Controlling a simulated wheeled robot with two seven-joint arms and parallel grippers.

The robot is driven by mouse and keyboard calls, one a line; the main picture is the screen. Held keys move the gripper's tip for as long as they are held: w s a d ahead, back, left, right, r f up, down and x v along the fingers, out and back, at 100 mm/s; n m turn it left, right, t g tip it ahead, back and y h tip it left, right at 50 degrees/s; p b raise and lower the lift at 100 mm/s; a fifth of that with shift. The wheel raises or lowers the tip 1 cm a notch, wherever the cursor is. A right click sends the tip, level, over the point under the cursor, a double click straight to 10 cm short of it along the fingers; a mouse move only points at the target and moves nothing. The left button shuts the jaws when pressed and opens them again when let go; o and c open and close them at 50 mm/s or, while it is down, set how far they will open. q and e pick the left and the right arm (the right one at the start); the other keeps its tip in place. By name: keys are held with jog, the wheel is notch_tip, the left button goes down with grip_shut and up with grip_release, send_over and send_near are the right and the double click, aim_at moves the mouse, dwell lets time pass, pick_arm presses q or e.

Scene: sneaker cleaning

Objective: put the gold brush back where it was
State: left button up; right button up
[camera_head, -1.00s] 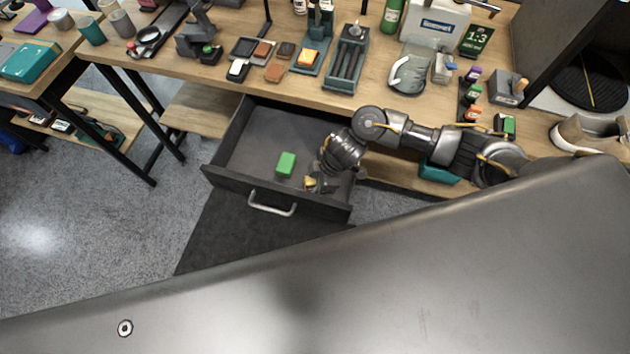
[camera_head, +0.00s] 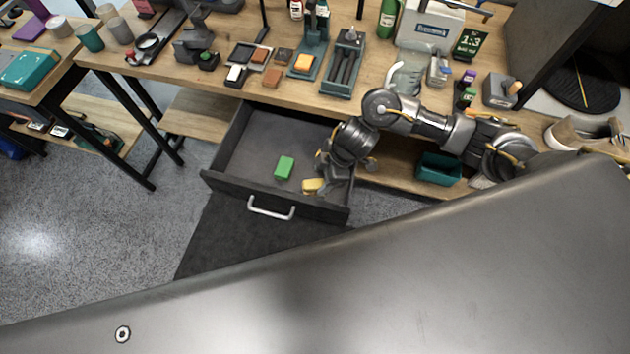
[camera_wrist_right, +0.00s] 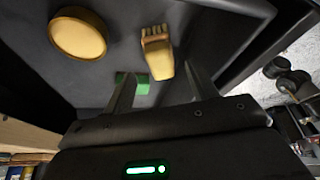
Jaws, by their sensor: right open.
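The gold brush (camera_head: 312,186) lies on the floor of the open drawer (camera_head: 245,150), near its front right corner. In the right wrist view the brush (camera_wrist_right: 157,55) shows its pale bristles, just beyond the fingertips and apart from them. A green block (camera_head: 285,167) lies in the drawer left of the brush. A round gold object (camera_wrist_right: 78,33) shows in the wrist view only. My left gripper is out of view.
The drawer front with its handle (camera_head: 271,208) and side walls stand close around the gripper. The wooden worktop (camera_head: 215,82) above holds bottles, brushes and trays. A teal bin (camera_head: 438,169) sits on the shelf below, under my right arm.

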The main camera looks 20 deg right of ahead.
jog(key=v, duration=0.5)
jog(key=shift+d+r+p, duration=0.15)
jog(key=shift+r+p, duration=0.2)
jog(key=shift+r, duration=0.05)
